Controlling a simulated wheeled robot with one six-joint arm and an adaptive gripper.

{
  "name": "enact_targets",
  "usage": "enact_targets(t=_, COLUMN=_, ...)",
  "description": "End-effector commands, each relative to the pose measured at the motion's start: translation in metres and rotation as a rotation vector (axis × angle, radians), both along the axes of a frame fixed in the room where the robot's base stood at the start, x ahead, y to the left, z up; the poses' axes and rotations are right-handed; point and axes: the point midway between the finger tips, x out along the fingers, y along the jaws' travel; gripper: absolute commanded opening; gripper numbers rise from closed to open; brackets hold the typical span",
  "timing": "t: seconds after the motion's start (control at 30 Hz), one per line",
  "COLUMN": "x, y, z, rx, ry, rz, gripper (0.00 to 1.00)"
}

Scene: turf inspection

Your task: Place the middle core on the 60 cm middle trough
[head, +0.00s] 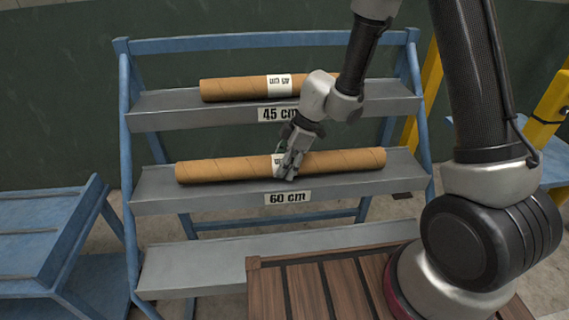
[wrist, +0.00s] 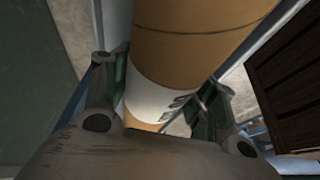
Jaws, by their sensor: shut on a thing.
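The middle core (head: 225,169), a long brown cardboard tube with a white label at its middle, lies level along the 60 cm middle trough (head: 160,202). Whether it rests on the trough or hangs just above it I cannot tell. My gripper (head: 288,168) is shut on the core at its label, coming from above. In the wrist view the core (wrist: 190,40) runs between the two fingers (wrist: 160,100), with its white label (wrist: 155,97) between them. The fingers hide part of the label in the head view.
A shorter core (head: 235,89) with a white label lies on the 45 cm upper trough (head: 160,121). The bottom trough (head: 200,265) shows empty. A blue bench (head: 45,235) stands at the left, and yellow posts (head: 548,110) at the right. A slatted wooden surface (head: 315,290) is in front.

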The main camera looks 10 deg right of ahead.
Motion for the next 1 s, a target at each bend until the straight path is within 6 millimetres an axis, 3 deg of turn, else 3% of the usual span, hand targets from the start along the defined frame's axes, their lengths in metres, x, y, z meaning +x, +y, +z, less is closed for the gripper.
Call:
enact_targets(t=0.13, x=0.000, y=0.000, z=-0.001, rx=0.001, ry=0.000, rz=0.000, gripper=0.13)
enact_targets(t=0.17, x=0.000, y=0.000, z=-0.001, rx=0.000, ry=0.000, rz=0.000, gripper=0.63)
enact_targets(t=0.27, x=0.000, y=0.000, z=-0.001, rx=0.000, ry=0.000, rz=0.000, gripper=0.79)
enact_targets(t=0.67, x=0.001, y=-0.001, z=0.004, rx=0.002, ry=-0.002, rz=-0.001, gripper=0.79)
enact_targets(t=0.83, x=0.002, y=-0.011, z=0.026, rx=0.001, ry=-0.005, rz=-0.002, gripper=0.79)
enact_targets(t=1.0, x=0.002, y=-0.026, z=0.064, rx=0.002, ry=-0.007, rz=-0.001, gripper=0.79)
